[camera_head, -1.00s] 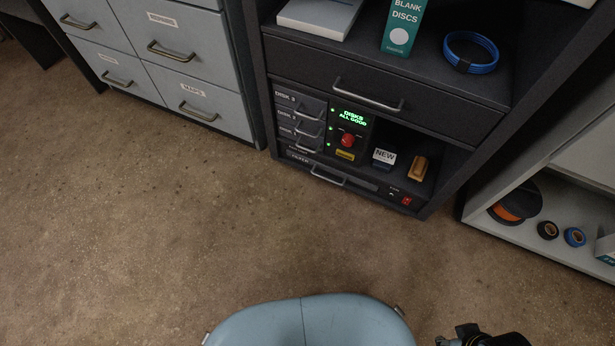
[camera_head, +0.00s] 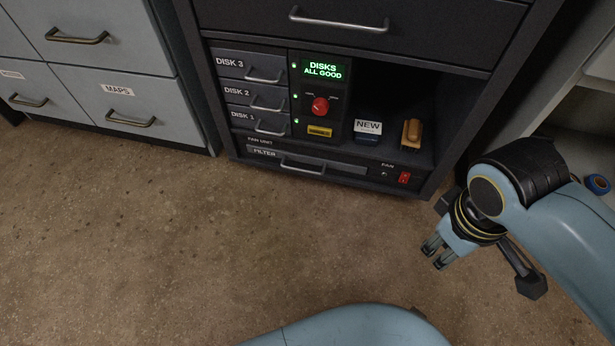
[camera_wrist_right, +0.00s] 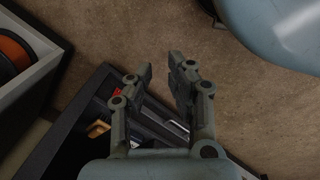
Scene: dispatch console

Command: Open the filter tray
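The filter tray (camera_head: 345,170) is a dark, low front at the bottom of the black console cabinet, with a FILTER label and a pale bar handle (camera_head: 302,167). It looks flush with the cabinet. My right gripper (camera_head: 434,254) is in front of and to the right of the tray, over the floor, touching nothing. In the right wrist view its two fingers (camera_wrist_right: 160,66) are apart with nothing between them. Part of the console front shows behind the fingers there. My left gripper is not in view.
Above the tray are disk drawers (camera_head: 238,94), a red knob (camera_head: 320,106), a NEW box (camera_head: 367,131) and a wooden-coloured block (camera_head: 411,133). A red switch (camera_head: 404,177) sits right of the tray. Grey filing drawers (camera_head: 115,65) stand left. The floor (camera_head: 200,240) ahead is clear.

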